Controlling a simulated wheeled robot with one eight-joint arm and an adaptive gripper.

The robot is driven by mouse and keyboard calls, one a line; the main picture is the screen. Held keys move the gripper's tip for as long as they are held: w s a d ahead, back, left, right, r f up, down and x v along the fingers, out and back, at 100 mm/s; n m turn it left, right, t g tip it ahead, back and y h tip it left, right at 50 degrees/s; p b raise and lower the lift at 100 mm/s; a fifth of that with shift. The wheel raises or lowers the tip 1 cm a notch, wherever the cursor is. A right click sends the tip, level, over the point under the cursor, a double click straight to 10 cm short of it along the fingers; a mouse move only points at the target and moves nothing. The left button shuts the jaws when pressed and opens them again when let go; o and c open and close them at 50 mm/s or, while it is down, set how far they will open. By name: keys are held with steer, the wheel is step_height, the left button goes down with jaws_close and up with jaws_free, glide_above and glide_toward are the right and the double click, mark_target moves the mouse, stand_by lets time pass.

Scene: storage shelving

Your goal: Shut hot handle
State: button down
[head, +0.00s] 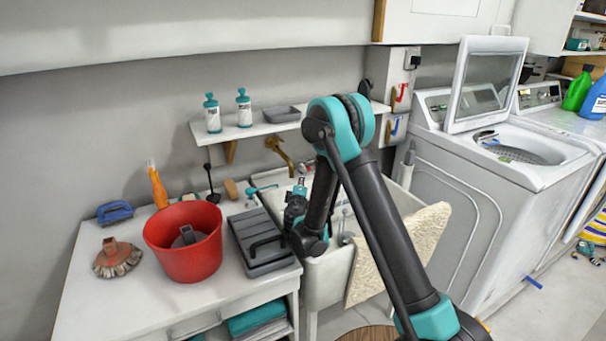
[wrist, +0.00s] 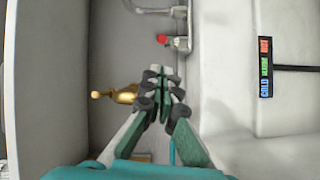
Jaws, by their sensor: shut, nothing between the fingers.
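A small red-topped fitting (wrist: 163,39) sits on a chrome pipe in the upper middle of the wrist view; I cannot tell for certain that it is the hot handle. My gripper (wrist: 162,82) is shut and empty, with its fingertips close together below the red top in that picture and apart from it. In the head view a red handle-like piece (head: 401,93) is on the wall above a blue one (head: 395,126), far right of my gripper. My arm hides part of the sink.
A brass spout (wrist: 115,94) lies left of my fingers; it also shows in the head view (head: 280,155). A COLD, WARM, HOT label (wrist: 265,66) is at right. A washer (head: 470,190) stands right.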

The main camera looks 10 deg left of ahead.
steer(key=w, duration=1)
steer(key=shift+a+f, duration=0.2)
steer(key=shift+a, duration=0.05)
